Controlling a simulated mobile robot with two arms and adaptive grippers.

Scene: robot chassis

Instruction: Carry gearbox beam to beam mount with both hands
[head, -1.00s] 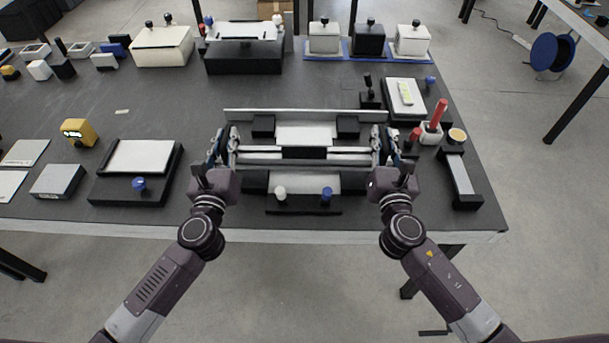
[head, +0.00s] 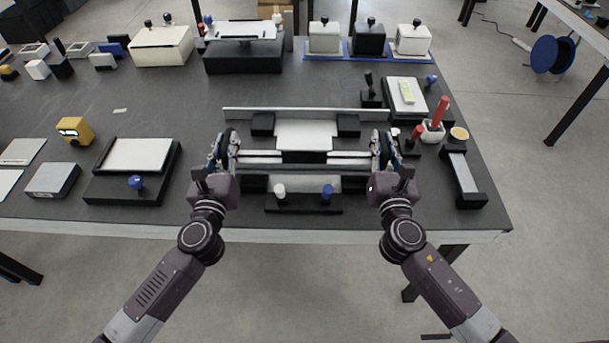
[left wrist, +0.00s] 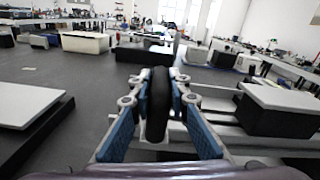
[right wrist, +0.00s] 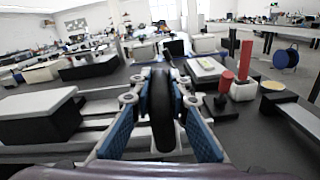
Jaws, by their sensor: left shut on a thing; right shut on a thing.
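The gearbox beam (head: 304,157) is a pair of pale rods with a black middle block and a dark disc at each end. It lies level from left to right, between my two grippers. My left gripper (head: 222,150) is shut on the left end disc (left wrist: 158,105). My right gripper (head: 386,150) is shut on the right end disc (right wrist: 161,108). Below the beam is what looks like the beam mount, with white pads (head: 303,134) and black blocks (head: 262,125). The beam hides part of it; I cannot tell whether they touch.
A grey rail (head: 305,114) runs behind the mount, and a black stand with a white and a blue knob (head: 303,204) is in front. A white cup with a red tool (head: 433,131) is close right of my right gripper. A black tray (head: 133,171) lies left.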

